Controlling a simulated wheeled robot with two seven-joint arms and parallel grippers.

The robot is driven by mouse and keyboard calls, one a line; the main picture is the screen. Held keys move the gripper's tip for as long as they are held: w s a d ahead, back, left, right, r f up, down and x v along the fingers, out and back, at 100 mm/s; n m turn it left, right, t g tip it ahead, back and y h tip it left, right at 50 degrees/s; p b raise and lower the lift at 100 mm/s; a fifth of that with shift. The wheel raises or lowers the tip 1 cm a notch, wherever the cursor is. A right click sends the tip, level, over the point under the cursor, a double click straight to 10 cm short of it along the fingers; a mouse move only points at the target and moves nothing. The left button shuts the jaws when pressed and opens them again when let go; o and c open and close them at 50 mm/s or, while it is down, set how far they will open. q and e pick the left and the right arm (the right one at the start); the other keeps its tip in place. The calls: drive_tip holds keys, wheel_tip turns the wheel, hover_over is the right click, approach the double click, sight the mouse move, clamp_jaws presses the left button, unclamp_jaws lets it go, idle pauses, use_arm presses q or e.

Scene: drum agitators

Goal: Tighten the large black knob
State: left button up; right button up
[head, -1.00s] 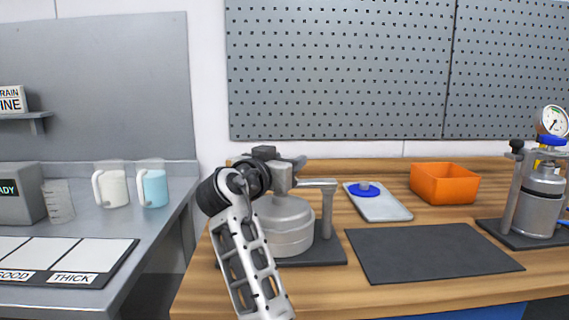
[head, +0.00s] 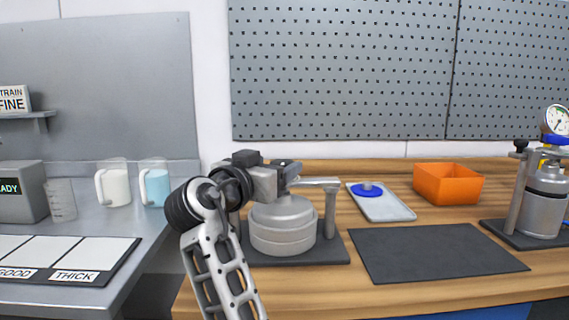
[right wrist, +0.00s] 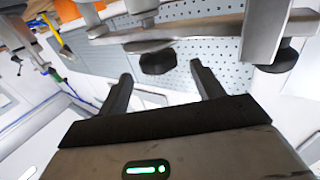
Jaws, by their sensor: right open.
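The large black knob (right wrist: 157,62) shows in the right wrist view, beside a grey metal crossbar, roughly in line with the gap between my fingers. My right gripper (right wrist: 164,80) is open and empty, its two dark fingers apart. In the head view my right gripper (head: 288,176) is above the round grey drum (head: 284,236), at the left of the clamp bar (head: 316,183). The knob cannot be made out in the head view, where the gripper covers that area. Whether a finger touches the knob is unclear. My left gripper is out of view.
The drum stands on a dark base with a grey post (head: 330,212) at its right. A black mat (head: 430,255), a tray with a blue disc (head: 385,207), an orange bin (head: 447,185) and a second vessel with a gauge (head: 542,210) lie rightward.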

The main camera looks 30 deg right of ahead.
drive_tip(key=v, duration=1)
drive_tip(key=shift+b, duration=0.45)
